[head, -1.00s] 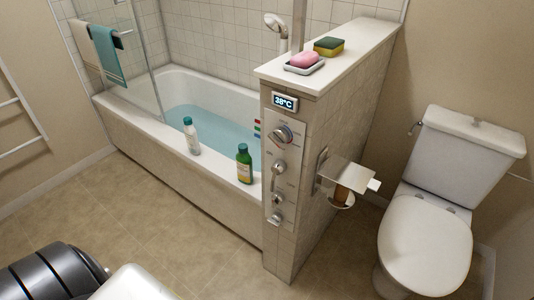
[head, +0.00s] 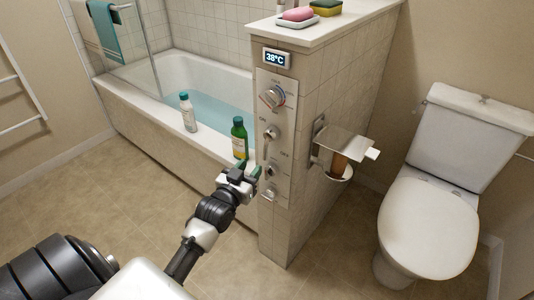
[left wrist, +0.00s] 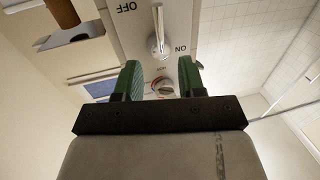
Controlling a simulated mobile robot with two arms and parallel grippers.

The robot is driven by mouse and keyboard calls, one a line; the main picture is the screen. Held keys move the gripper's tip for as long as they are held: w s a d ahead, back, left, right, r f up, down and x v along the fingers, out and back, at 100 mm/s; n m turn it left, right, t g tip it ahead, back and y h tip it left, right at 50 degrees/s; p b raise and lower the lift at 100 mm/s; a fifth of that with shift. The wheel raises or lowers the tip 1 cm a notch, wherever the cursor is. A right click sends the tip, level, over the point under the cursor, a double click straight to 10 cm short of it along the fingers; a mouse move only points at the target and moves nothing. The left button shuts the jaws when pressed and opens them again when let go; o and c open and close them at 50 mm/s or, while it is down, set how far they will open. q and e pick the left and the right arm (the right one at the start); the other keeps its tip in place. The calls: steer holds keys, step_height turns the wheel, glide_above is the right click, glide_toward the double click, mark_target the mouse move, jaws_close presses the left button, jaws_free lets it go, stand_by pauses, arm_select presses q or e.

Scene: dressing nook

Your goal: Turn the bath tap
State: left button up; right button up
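The tap panel (head: 289,105) is a pale plate on the end of the tiled half wall. It carries a round dial (head: 274,96), a metal lever (head: 268,136) below it and smaller knobs lower down. In the left wrist view the lever (left wrist: 157,42) shows between OFF and ON marks, with the dial (left wrist: 164,86) seen past the fingers. My left gripper (head: 245,172) is in front of the panel's lower part. Its green fingers (left wrist: 161,80) are apart with nothing held between them. My right gripper is out of view.
A white bottle (head: 188,113) and a green bottle (head: 239,139) stand on the bathtub rim (head: 157,112) left of the panel. A paper holder (head: 343,146) juts from the wall's right side, near the toilet (head: 428,225). A display (head: 276,57) reads 38°C. The floor (head: 130,190) is clear.

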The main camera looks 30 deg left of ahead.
mark_target(264, 151)
arm_select(q)
steer(key=w, duration=0.6)
steer(key=w+a, duration=0.1)
steer(key=w, duration=0.1)
steer(key=shift+w+b, duration=0.4)
steer(key=shift+w+a+f, duration=0.1)
steer(key=shift+w, duration=0.4)
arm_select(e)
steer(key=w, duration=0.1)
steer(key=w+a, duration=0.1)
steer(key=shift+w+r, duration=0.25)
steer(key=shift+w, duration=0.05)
arm_select(q)
steer(key=c, duration=0.6)
jaws_close()
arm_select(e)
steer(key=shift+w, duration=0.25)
